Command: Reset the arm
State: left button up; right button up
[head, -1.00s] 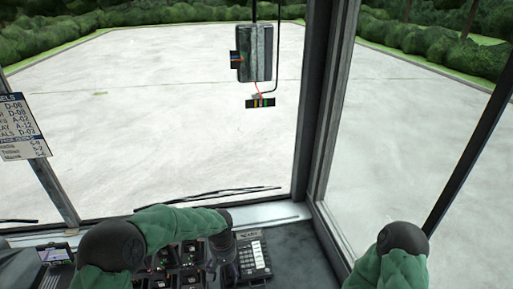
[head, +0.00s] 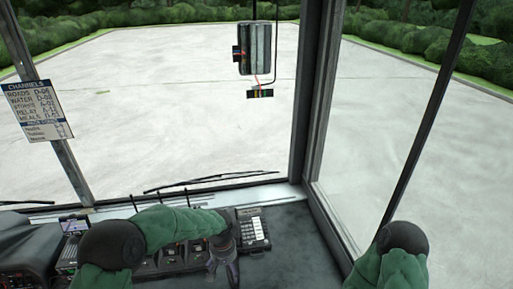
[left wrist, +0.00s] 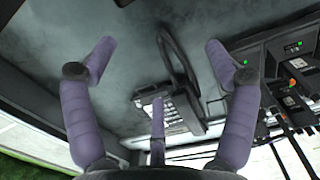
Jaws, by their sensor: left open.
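My left arm, in a green sleeve, comes in from the left in the head view. Its left gripper (head: 226,267) hangs over the console, next to a keypad unit (head: 254,229). In the left wrist view the purple fingers of the left gripper (left wrist: 162,72) are spread wide with nothing between them. The keypad unit (left wrist: 180,112) shows beyond the fingers, apart from them, with a dark curved piece beside it. My right arm shows only as a green-sleeved part at the lower right; its gripper is out of view.
Control boxes (left wrist: 285,75) with green lights lie beside the fingers in the left wrist view. A channels card (head: 38,108) hangs on the left pillar. A box (head: 255,48) hangs ahead by the windscreen. Dark dashboard right of the keypad is bare.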

pick_arm(q)
jog(key=s+f+h+b, duration=0.2)
jog(key=s+f+b, duration=0.3)
jog(key=s+f, duration=0.6)
jog(key=s+f+h+b, duration=0.1)
jog(key=s+f+b, duration=0.4)
jog(key=s+f, duration=0.6)
jog(key=shift+d+f+t+h, duration=0.2)
jog(key=shift+f+t+h, duration=0.2)
jog(key=shift+f, duration=2.95)
